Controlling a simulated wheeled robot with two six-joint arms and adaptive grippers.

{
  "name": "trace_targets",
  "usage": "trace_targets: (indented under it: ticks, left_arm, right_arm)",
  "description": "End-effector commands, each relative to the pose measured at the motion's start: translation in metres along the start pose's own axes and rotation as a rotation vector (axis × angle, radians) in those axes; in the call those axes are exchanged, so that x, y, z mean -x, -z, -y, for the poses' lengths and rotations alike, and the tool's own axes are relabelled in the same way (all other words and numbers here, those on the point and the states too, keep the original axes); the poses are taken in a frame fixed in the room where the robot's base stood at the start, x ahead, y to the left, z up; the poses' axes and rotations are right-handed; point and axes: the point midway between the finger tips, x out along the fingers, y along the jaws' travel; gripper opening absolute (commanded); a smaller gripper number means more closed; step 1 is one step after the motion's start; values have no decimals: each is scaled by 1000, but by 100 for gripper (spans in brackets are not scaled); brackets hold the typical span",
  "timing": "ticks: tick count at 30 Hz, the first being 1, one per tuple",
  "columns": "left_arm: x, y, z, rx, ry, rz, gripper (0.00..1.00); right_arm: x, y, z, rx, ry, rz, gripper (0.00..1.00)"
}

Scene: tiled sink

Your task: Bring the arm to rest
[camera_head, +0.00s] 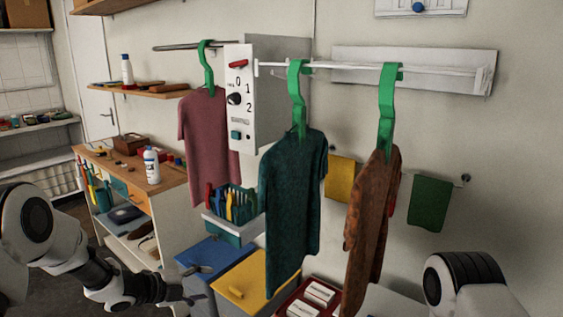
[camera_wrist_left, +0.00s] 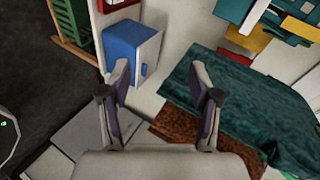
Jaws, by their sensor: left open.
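My left arm (camera_head: 75,260) comes in from the left, low in the head view. Its gripper (camera_head: 183,291) is near the bottom edge, to the left of the hanging teal shirt (camera_head: 293,205) and apart from it. In the left wrist view both fingers of the gripper (camera_wrist_left: 161,92) stand apart with nothing between them. The teal shirt (camera_wrist_left: 245,100) shows beyond the right finger, with a brown patterned garment (camera_wrist_left: 178,124) below it. Of my right arm only a white and black link (camera_head: 465,280) shows at the lower right; its gripper is outside the view.
A rust-brown garment (camera_head: 370,215) and a pink shirt (camera_head: 208,135) also hang on green hangers. A blue box (camera_head: 212,257) and a yellow box (camera_head: 255,280) stand beyond my left gripper. A wooden-topped workbench (camera_head: 165,177) stands at the left. A tool basket (camera_head: 235,210) hangs mid-view.

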Motion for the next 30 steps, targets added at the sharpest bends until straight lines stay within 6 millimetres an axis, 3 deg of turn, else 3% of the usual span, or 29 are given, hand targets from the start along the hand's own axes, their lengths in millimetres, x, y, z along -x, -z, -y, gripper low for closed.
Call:
trace_targets:
  ticks: [1,4,8,9,12,15,18,19,23,30]
  left_arm:
    - [-10,15,-46,124,-57,1,63]
    - [-16,47,-132,408,-169,47,63]
    - [1,95,-239,801,-325,184,63]
    - [12,111,-270,924,-376,247,63]
    - [56,152,-339,1234,-491,463,63]
    - [115,185,-386,1527,-548,766,63]
    - [171,200,-404,1779,-482,1097,63]
    - [181,201,-406,1838,-444,1178,63]
    - [185,196,-408,1958,-344,1276,63]
    - [185,196,-408,1958,-344,1276,63]
  right_arm:
    - [0,0,0,0,0,0,36]
    - [0,0,0,0,0,0,36]
    - [0,0,0,0,0,0,36]
    - [0,0,0,0,0,0,36]
    - [0,0,0,0,0,0,36]
    - [0,0,0,0,0,0,36]
    - [0,0,0,0,0,0,36]
    - [0,0,0,0,0,0,36]
    - [0,0,0,0,0,0,36]
    - [0,0,0,0,0,0,36]
